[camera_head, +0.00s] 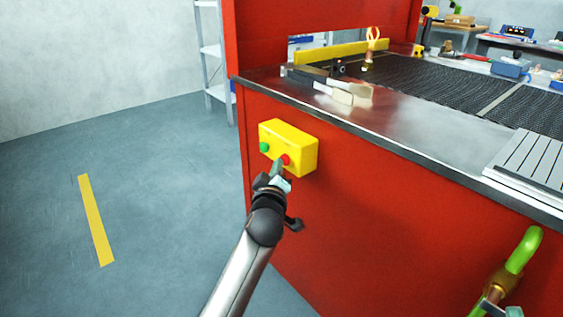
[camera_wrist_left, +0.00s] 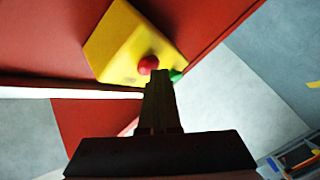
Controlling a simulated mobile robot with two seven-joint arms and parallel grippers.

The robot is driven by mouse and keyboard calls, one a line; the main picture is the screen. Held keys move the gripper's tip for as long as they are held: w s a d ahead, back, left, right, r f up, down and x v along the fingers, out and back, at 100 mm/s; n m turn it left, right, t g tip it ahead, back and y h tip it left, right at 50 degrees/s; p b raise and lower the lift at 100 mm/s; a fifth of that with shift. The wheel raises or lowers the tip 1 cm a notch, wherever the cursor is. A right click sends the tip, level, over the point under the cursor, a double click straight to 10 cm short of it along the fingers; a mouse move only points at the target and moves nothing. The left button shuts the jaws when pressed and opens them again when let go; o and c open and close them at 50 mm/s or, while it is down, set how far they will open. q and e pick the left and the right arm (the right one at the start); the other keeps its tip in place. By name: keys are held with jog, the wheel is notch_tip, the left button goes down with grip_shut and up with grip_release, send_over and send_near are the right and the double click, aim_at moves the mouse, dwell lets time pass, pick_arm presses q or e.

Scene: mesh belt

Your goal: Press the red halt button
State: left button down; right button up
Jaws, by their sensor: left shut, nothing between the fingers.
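The red halt button (camera_head: 286,159) is a small red dome on the front of a yellow box (camera_head: 298,150). The box is fixed to the red side panel, with a green button (camera_head: 264,147) to the left of the red one. My left gripper (camera_head: 277,168) is shut and empty, its fingertips right at the red button. In the left wrist view the red button (camera_wrist_left: 148,64) shows just beyond the shut fingertips (camera_wrist_left: 158,76); I cannot tell whether they touch. A grey-green part at the bottom right edge of the head view may be my right gripper, mostly cut off.
A green curved piece with a brass fitting (camera_head: 503,279) is at lower right. Open floor (camera_head: 150,220) lies left.

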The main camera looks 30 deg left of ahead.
pick_arm(q)
jog(key=shift+s, duration=0.15)
jog(key=shift+s+a+p, duration=0.3)
jog(key=shift+s+p, duration=0.1)
jog(key=shift+s, duration=0.3)
jog(key=shift+s, duration=0.15)
jog(key=s, duration=0.1)
jog(key=s+a+p, duration=0.1)
jog(key=s, duration=0.1)
jog(key=s+a+p, duration=0.1)
jog(key=shift+s, duration=0.2)
dwell(0.9)
